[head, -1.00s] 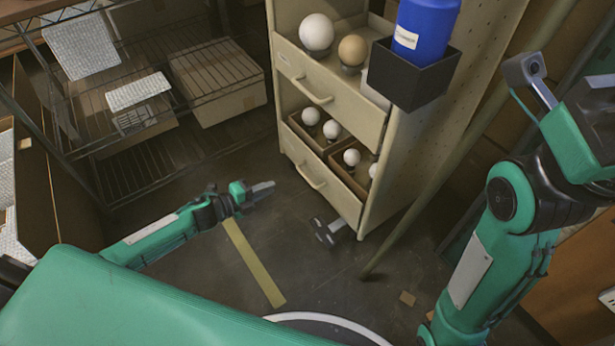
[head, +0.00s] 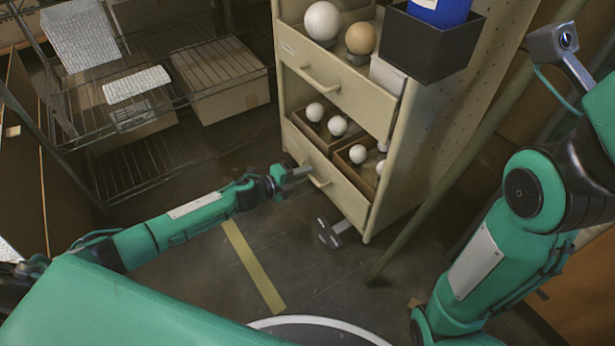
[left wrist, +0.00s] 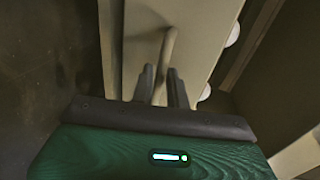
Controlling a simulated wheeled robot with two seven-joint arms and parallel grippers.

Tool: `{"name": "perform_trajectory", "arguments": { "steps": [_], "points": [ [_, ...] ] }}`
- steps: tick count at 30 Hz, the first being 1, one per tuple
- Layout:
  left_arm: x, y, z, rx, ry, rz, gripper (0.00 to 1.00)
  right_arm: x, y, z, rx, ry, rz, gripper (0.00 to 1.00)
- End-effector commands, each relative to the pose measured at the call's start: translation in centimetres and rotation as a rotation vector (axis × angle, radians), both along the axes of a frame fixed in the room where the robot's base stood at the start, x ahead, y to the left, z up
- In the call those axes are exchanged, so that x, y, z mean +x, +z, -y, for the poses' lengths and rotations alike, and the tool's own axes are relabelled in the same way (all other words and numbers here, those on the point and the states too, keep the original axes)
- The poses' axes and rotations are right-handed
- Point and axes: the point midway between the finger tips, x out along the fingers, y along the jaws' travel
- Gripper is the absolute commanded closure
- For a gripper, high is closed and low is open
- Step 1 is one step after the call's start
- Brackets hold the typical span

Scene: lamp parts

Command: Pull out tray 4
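The cream cabinet has two drawer-like trays; I cannot read a number on either. The lower tray (head: 350,200) has a bar handle (head: 321,182) on its front and holds brown boxes with white bulbs. The upper tray (head: 350,105) holds larger bulbs and has its own handle (head: 321,80). My left gripper (head: 305,171) is at the lower tray's handle. In the left wrist view the two fingers (left wrist: 161,82) are apart, with the handle (left wrist: 166,48) running up between and beyond their tips. Whether they touch it is unclear. My right arm shows at right; its gripper does not.
A blue container (head: 440,10) sits in a black bin (head: 432,42) on the cabinet's side. A wire rack (head: 150,105) with boxes stands at left. A slanted pole (head: 455,180) is right of the cabinet. A grey caster foot (head: 332,234) lies below the lower tray.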

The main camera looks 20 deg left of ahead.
Motion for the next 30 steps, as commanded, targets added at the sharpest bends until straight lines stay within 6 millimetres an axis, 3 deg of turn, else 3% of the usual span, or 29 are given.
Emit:
{"name": "perform_trajectory", "arguments": {
  "steps": [6, 15, 16, 18, 30],
  "points": [
    [1.19, -0.39, 0.9, 0.002, 0.0, 0.001, 0.84, -0.19, -0.57, 0.04, 0.011, 0.006, 0.002, 0.64],
    [1.34, -0.31, 1.01, 0.001, 0.0, 0.001, 0.84, -0.52, -0.25, 0.05, 0.013, 0.008, 0.015, 0.64],
    [1.34, -0.32, 1.01, 0.001, 0.0, 0.001, 0.86, -0.54, -0.24, 0.05, 0.013, 0.008, 0.015, 0.64],
    [1.33, -0.32, 1.0, 0.001, 0.0, 0.001, 1.0, -0.54, -0.24, 0.04, 0.011, 0.007, 0.016, 0.64],
    [0.65, -0.35, 0.53, 0.002, 0.0, -0.002, 1.0, -0.22, -0.13, 0.02, 0.009, 0.007, 0.004, 0.64]
  ]
}}
